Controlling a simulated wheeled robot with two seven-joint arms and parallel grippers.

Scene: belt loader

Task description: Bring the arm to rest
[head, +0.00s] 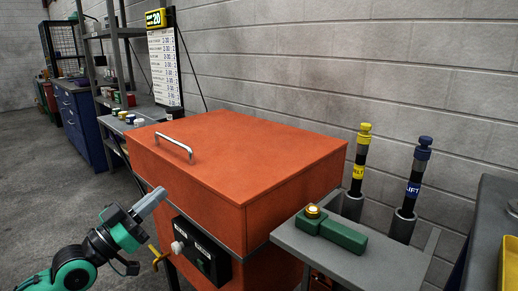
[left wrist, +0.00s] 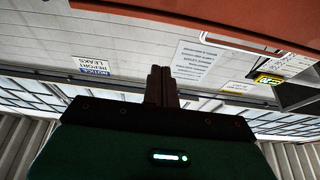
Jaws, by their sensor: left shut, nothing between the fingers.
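My left gripper (head: 150,203) is in the head view at lower left, at the end of my green and black arm. It is in front of the left side of an orange lidded box (head: 235,160), near its control panel. Its grey fingers are together with nothing between them. In the left wrist view the shut fingers (left wrist: 161,86) point up toward the wall, with the orange box's edge (left wrist: 220,15) across the top. I cannot tell whether the gripper touches the box. My right gripper is not in either view.
The box has a metal handle (head: 173,147) and a black panel (head: 201,252). Open floor lies at left.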

